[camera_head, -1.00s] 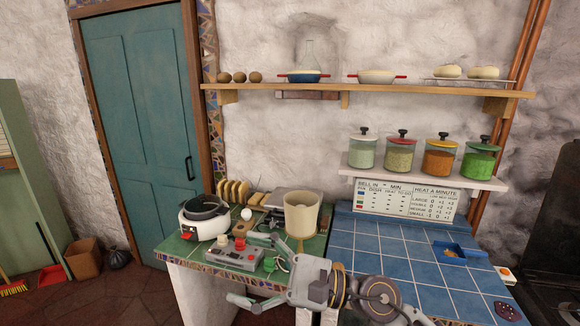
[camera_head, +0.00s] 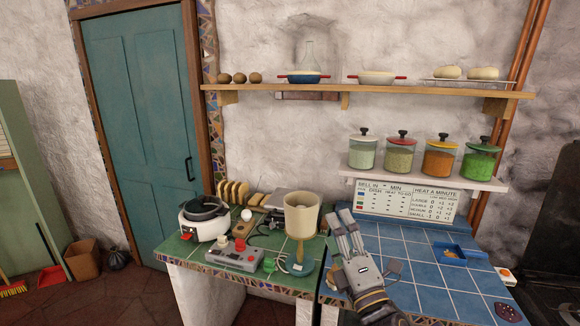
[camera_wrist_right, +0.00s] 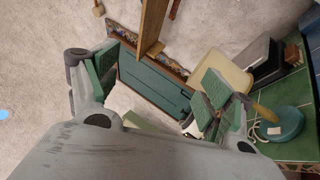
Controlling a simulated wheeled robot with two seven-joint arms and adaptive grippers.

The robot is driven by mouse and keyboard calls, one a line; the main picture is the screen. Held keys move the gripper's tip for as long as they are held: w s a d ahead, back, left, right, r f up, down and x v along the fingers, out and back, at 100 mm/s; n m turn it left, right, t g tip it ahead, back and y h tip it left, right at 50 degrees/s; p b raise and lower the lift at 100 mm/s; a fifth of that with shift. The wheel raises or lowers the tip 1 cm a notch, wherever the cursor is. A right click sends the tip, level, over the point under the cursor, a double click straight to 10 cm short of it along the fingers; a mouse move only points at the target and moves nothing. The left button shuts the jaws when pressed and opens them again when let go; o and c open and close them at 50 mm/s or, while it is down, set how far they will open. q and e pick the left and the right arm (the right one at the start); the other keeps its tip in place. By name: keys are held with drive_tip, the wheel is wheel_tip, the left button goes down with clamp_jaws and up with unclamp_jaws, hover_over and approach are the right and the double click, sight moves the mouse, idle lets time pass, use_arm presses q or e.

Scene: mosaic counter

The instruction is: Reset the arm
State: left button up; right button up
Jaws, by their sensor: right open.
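My right gripper (camera_head: 345,222) is above the left part of the blue-tiled counter, with its fingers pointing up and away. It holds nothing. In the right wrist view the gripper (camera_wrist_right: 150,85) has its green-padded fingers spread wide apart. A cream-shaded lamp (camera_head: 301,215) with a blue-green base stands just left of the gripper on the green-tiled counter. The lamp's base (camera_wrist_right: 279,124) and part of its shade (camera_wrist_right: 222,72) show behind the right-hand fingers in the wrist view. My left gripper is not in view.
The green counter (camera_head: 185,250) also holds a white cooker (camera_head: 203,222), a grey control box (camera_head: 235,254) and a bread rack. The blue counter (camera_head: 415,270) is mostly clear, with a blue tray (camera_head: 460,254) at right. Spice jars (camera_head: 399,156) stand on the lower shelf.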

drive_tip(key=s+d+f+m+g+h, duration=0.2)
drive_tip(key=d+f+m+g+h, duration=0.4)
drive_tip(key=f, duration=0.5)
drive_tip(key=s+d+f+m+g+h, duration=0.1)
drive_tip(key=s+d+f+m+g, duration=0.1)
drive_tip(key=d+f+m, duration=0.5)
drive_tip(key=s+a+f+m+g+y, duration=0.1)
drive_tip(key=s+a+f+m+g, duration=0.1)
drive_tip(key=s+f+m+g, duration=1.2)
drive_tip(key=s+d+f+n+t, duration=0.1)
drive_tip(key=s+f+n, duration=0.2)
drive_tip(key=f, duration=1.6)
drive_tip(key=s+f+n+t, duration=0.2)
drive_tip(key=s+f+n, duration=0.15)
drive_tip(key=f, duration=1.55)
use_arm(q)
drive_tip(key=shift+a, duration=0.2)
use_arm(e)
drive_tip(key=s+d+f, duration=0.2)
drive_tip(key=s+f, duration=0.7)
drive_tip(key=s, duration=0.2)
drive_tip(key=s+d+f+g, duration=0.1)
drive_tip(key=s+d+f, duration=0.1)
drive_tip(key=s+f, duration=0.7)
drive_tip(key=shift+s+d+f+m, duration=0.3)
drive_tip(key=shift+s+f+m, duration=0.05)
drive_tip(key=shift+s, duration=0.5)
